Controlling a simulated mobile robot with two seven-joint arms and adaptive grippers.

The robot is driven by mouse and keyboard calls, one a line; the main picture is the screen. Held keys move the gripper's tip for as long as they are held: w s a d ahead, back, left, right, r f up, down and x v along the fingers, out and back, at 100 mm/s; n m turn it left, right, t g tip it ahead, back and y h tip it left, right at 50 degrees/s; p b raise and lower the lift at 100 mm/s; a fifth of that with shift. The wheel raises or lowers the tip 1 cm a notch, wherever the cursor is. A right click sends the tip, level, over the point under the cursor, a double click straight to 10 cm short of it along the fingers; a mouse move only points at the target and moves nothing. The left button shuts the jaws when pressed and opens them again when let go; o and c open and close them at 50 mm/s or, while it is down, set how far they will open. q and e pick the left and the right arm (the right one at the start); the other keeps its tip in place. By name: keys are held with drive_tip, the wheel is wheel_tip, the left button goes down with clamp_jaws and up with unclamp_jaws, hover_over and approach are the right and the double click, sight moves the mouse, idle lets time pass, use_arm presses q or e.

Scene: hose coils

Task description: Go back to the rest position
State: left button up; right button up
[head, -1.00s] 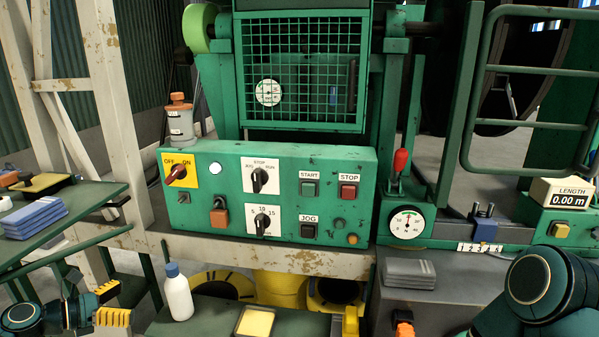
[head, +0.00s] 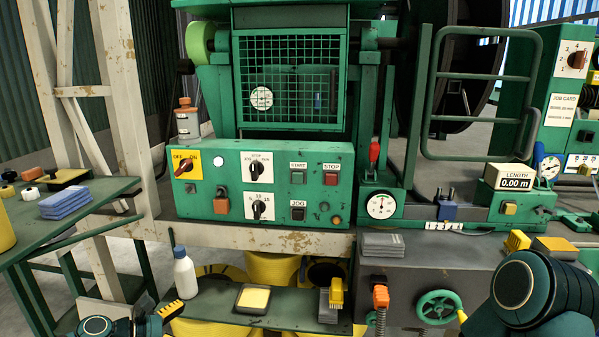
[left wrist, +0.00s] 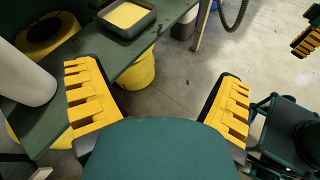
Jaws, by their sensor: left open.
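My left gripper (head: 150,318) is low at the bottom left of the head view, partly cut off by the frame edge. In the left wrist view its two yellow toothed fingers stand wide apart, and the gripper (left wrist: 158,98) is open and empty. The space between the fingers shows bench edge and floor. A yellow toothed finger, apparently of my right gripper (left wrist: 307,40), shows at the right edge of the left wrist view; its opening cannot be made out. My right arm fills the lower right of the head view.
The green control panel (head: 332,160) stands in front. A low bench (head: 215,318) holds a white bottle (head: 184,275), a tray with a yellow pad (head: 252,299) and a yellow brush (head: 336,291). A side table (head: 105,188) is at left. Bare floor lies beyond the bench.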

use_arm(q)
drive_tip(key=s+d+f+m+g+y, duration=0.1)
drive_tip(key=s+d+f+m+g, duration=0.3)
drive_tip(key=d, duration=0.7)
drive_tip(key=s+d+f+m+g, duration=0.2)
drive_tip(key=s+d+f+m, duration=0.4)
drive_tip(key=d, duration=0.5)
drive_tip(key=s+a+f+m+y, duration=0.1)
drive_tip(key=s+f+m+y, duration=0.2)
drive_tip(key=s+m, duration=0.2)
drive_tip(key=s+a+f+m+y, duration=0.1)
drive_tip(key=s+f+m+y, duration=0.2)
drive_tip(key=s+m, duration=0.3)
drive_tip(key=shift+s+a+f, duration=0.25)
drive_tip(key=shift+s+f, duration=0.1)
drive_tip(key=shift+s, duration=0.55)
